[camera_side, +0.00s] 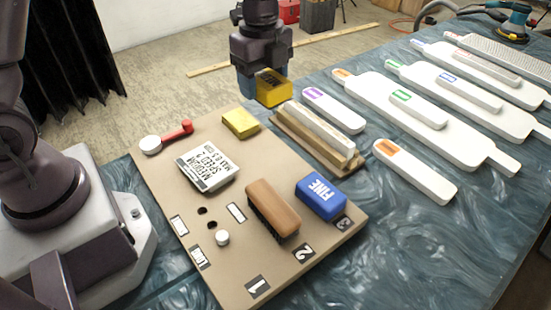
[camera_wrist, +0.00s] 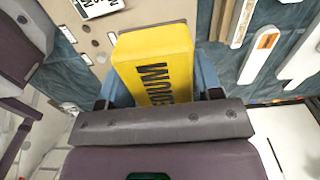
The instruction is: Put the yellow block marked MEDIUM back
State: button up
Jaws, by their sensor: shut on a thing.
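The yellow block marked MEDIUM (camera_wrist: 155,55) is between the blue fingers of my gripper (camera_wrist: 160,78) in the wrist view, its lettering facing the camera. In the side view my gripper (camera_side: 262,88) is shut on this block (camera_side: 274,90), held above the far edge of the tan board (camera_side: 165,185). A second yellow block (camera_side: 240,123) lies on the board's far corner, its marking not readable. A blue block marked FINE (camera_side: 320,195) is on the board by label 3. A brown brush (camera_side: 272,208) sits by label 2. The space by label 1 (camera_side: 258,287) is bare.
Several white paddle-shaped pieces (camera_side: 420,115) lie farther right on the blue table.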

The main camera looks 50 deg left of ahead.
jog(key=s+f, duration=0.5)
jog(key=s, duration=0.7)
send_over(274, 159)
jog(key=f, duration=0.9)
jog(key=shift+s+f, duration=0.2)
jog(key=shift+s, duration=0.1)
jog(key=shift+w+f, duration=0.15)
jog(key=shift+f, duration=0.1)
jog(key=shift+w+f, duration=0.15)
jog(key=shift+f, duration=1.5)
jog(key=shift+f, duration=0.2)
jog(key=o, duration=0.9)
